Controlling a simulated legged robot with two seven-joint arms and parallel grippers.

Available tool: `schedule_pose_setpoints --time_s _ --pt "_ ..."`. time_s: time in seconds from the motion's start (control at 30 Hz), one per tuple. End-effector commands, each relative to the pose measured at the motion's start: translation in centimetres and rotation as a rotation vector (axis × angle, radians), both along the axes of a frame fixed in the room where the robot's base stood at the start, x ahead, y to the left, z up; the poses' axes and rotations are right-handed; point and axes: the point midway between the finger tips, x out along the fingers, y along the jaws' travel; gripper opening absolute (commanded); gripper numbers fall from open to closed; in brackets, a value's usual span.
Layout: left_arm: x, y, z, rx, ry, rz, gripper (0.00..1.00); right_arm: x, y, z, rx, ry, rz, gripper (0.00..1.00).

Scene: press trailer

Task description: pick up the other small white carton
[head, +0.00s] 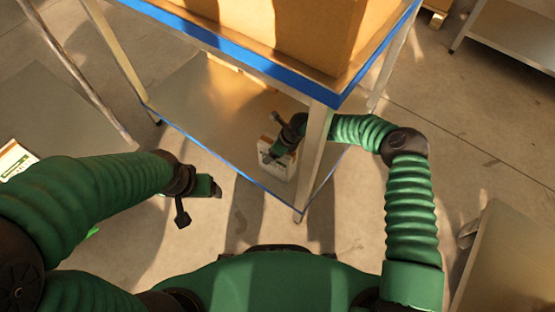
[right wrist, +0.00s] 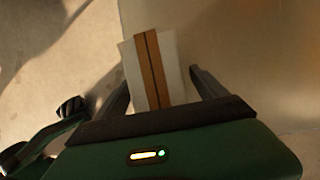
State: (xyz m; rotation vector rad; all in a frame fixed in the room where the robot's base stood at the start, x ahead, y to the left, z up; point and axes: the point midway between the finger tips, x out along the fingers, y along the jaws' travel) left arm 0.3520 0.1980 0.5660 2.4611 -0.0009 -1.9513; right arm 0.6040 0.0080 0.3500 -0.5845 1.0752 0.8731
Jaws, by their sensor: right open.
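A small white carton (head: 277,167) with print on its side stands on the lower shelf (head: 205,110) of the blue-edged table, near its front corner. In the right wrist view the white carton (right wrist: 140,72) shows a brown stripe along its top and lies between the two fingers. My right gripper (right wrist: 163,90) is open, with a finger on either side of the carton; I cannot tell if they touch it. In the head view my right gripper (head: 272,150) is over the carton and partly covers it. My left gripper (head: 216,189) is over the floor, apart from the carton, its fingers too small to read.
A large brown box (head: 315,35) sits on the table's blue-edged top. A table leg (head: 315,150) stands close beside my right forearm. A white-and-orange item (head: 14,158) lies on a grey surface (head: 60,120) at the left. Another metal table (head: 510,265) is at the lower right.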

Motion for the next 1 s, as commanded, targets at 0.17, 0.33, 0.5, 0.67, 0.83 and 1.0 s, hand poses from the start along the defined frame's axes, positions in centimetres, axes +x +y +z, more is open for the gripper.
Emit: schedule_pose_setpoints --time_s 0.17,0.33,0.5,0.67,0.83,1.0 --pt "0.01 0.0 0.14 0.0 0.0 0.0 0.78 -0.01 -0.03 -0.12 0.0 0.0 0.0 0.82" --pt "0.0 0.0 0.31 0.0 0.0 0.0 0.78 -0.05 -0.01 -0.39 0.001 0.001 -0.001 0.82" --pt "0.0 0.0 0.32 0.0 0.0 0.0 0.78 -0.04 0.0 -0.53 0.001 0.001 -0.001 0.82" --pt "0.0 0.0 0.31 0.0 0.0 0.0 0.78 -0.02 -0.02 -0.53 0.0 0.0 0.0 0.79" --pt "-0.01 0.0 0.31 0.0 0.0 0.0 0.78 -0.02 -0.03 -0.52 0.0 0.0 0.0 0.57" --pt "-0.01 0.0 0.31 0.0 0.0 0.0 0.78 -0.01 -0.04 -0.51 0.0 0.0 0.0 0.35"
